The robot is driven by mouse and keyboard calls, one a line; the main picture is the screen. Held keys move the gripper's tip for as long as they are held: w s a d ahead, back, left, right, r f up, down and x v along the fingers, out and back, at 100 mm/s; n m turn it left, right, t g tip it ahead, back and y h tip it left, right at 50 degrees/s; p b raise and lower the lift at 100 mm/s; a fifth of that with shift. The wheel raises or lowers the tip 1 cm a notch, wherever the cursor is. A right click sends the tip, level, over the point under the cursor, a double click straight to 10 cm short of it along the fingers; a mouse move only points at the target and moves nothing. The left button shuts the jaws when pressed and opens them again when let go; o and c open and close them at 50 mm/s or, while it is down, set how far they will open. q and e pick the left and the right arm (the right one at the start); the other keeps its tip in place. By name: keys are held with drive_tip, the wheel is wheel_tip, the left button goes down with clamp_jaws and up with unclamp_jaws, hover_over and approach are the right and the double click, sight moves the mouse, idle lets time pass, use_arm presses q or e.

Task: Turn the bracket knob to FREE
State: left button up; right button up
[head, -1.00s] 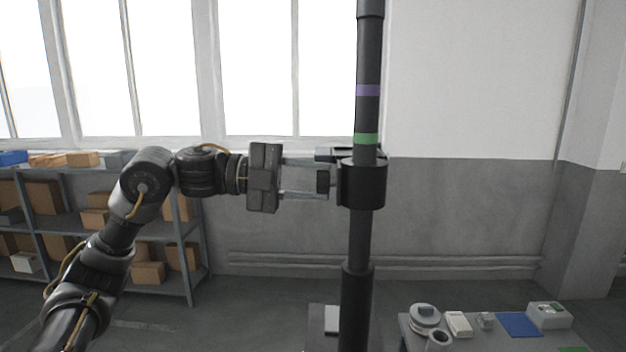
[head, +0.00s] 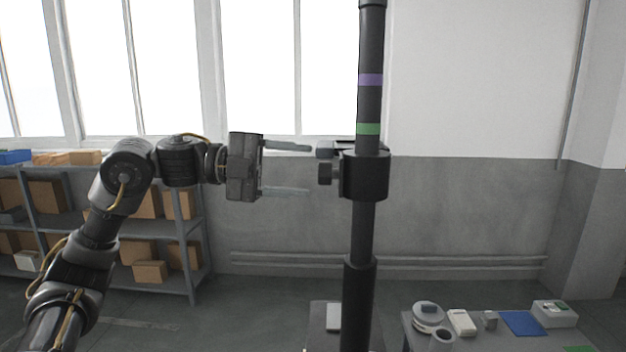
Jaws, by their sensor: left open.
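The bracket (head: 365,176) is a dark collar around the upright black lift column (head: 361,225). Its small dark knob (head: 325,174) sticks out from the left side. A flat dark part (head: 345,147) sits at the bracket's top. My left gripper (head: 308,170) is open and empty, level with the knob. Its two pale fingers point right, one above and one below the knob's height, with the tips just short of the knob and apart from it. I cannot read any FREE marking on the knob. My right gripper is not in view.
The column has a green band (head: 368,129) just above the bracket and a purple band (head: 370,80) higher up. A table (head: 406,338) with several small items is at the lower right. A shelf with boxes (head: 150,271) stands at the left. Space right of the column is clear.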

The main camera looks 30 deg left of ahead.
use_arm(q)
drive_tip(key=b+v, duration=0.2)
drive_tip(key=v, duration=0.5)
drive_tip(key=shift+a, duration=0.15)
